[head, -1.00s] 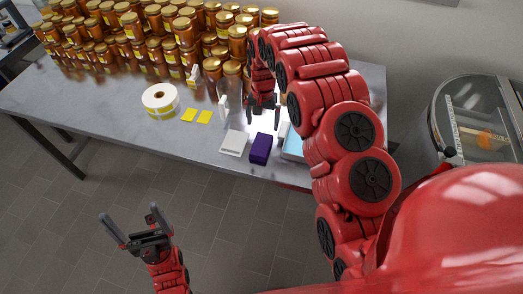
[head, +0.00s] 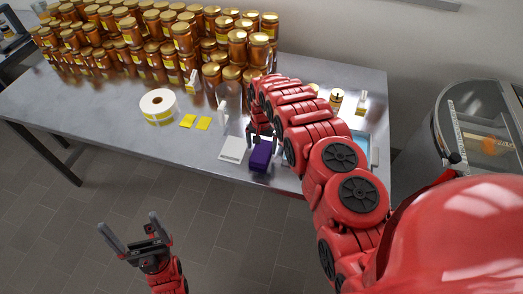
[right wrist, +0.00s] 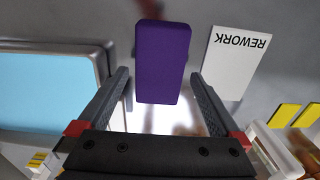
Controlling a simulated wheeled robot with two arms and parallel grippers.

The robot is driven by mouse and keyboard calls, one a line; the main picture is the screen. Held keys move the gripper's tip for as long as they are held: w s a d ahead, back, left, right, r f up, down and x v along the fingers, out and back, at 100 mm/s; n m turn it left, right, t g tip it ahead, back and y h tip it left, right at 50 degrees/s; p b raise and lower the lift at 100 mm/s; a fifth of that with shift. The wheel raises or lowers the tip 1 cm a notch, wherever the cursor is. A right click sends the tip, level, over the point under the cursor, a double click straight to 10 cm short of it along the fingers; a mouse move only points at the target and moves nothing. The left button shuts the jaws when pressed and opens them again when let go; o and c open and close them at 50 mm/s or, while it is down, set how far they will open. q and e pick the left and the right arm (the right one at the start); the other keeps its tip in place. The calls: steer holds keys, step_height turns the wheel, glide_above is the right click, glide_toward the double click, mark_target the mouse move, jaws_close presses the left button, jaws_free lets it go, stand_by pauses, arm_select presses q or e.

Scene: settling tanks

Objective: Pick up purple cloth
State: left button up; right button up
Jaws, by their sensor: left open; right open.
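The purple cloth (head: 261,155) is a folded block near the front edge of the steel table (head: 105,118). In the right wrist view the cloth (right wrist: 162,62) lies ahead of and partly between the fingertips. My right gripper (right wrist: 161,82) is open, with a finger to either side of the cloth and gaps on both sides. In the head view my right gripper (head: 262,137) is just behind the cloth, partly hidden by its arm. I cannot tell its height above the table. My left gripper (head: 133,235) is open and empty over the floor, away from the table.
A white REWORK card (right wrist: 235,62) lies beside the cloth. A blue-topped tray or scale (right wrist: 52,88) is on its other side. Many honey jars (head: 130,40) fill the back.

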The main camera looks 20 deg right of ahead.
steer(key=shift+f, duration=0.9)
steer(key=c, duration=1.3)
steer(key=shift+r, duration=0.1)
steer(key=shift+w+r, duration=0.1)
steer(key=shift+r, duration=0.05)
